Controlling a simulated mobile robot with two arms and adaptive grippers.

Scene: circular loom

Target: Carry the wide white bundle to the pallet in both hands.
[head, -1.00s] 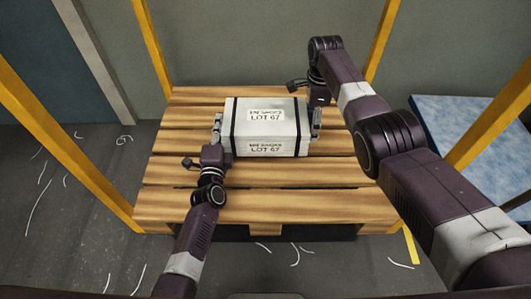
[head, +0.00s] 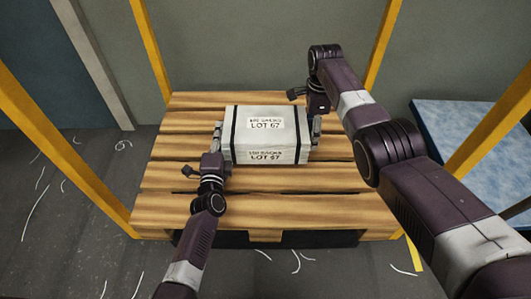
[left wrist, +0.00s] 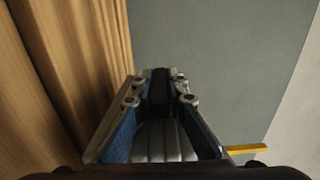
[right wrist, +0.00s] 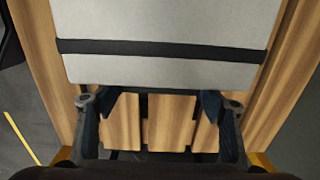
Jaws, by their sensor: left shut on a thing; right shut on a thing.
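The wide white bundle (head: 283,144) has dark straps and a "LOT 67" label and sits level over the middle of the pallet (head: 300,215). I cannot tell whether its underside touches the slats. My right gripper (head: 316,128) is shut on the right end. In the right wrist view the bundle's top (right wrist: 160,20) and a strap show beyond the fingers (right wrist: 160,105). The fingertip contact is partly hidden there.
Yellow posts (head: 60,140) stand around the pallet's corners. A blue-topped surface (head: 460,130) is at the right. White strands (head: 35,210) lie on the grey floor. Bare pallet slats show in front of and behind the bundle.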

